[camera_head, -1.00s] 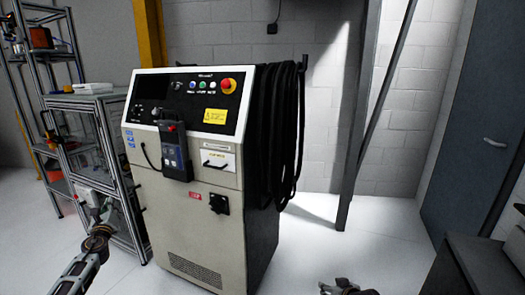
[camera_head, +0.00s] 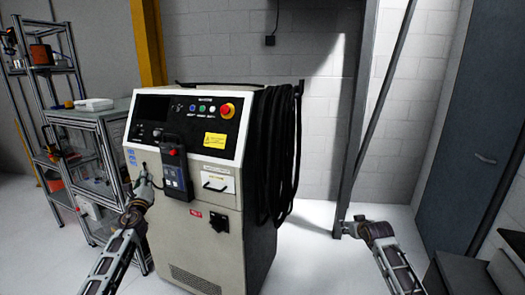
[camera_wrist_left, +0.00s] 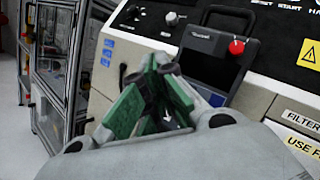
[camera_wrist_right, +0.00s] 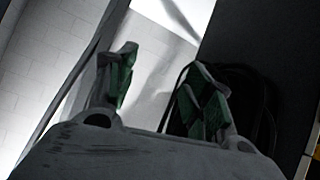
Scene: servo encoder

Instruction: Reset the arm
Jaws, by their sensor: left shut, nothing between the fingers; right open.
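The beige control cabinet (camera_head: 218,232) stands in the middle of the head view, with a sloped black panel, buttons and a red knob on a yellow base (camera_head: 227,111). A dark teach pendant (camera_head: 174,165) with a red button hangs on its front; it also shows in the left wrist view (camera_wrist_left: 217,62). My left gripper (camera_head: 143,176) is shut and empty, just left of the pendant in the head view; whether it touches the cabinet is unclear. In the left wrist view its green-padded fingertips (camera_wrist_left: 160,68) meet. My right gripper (camera_head: 348,228) is open and empty, right of the cabinet, near the grey post.
Black cables (camera_head: 275,150) hang on the cabinet's right side. A glass-sided metal frame cabinet (camera_head: 97,172) stands close on the left. A grey post (camera_head: 350,160) and a blue-grey door (camera_head: 475,150) are at right. Pale floor lies between cabinet and door.

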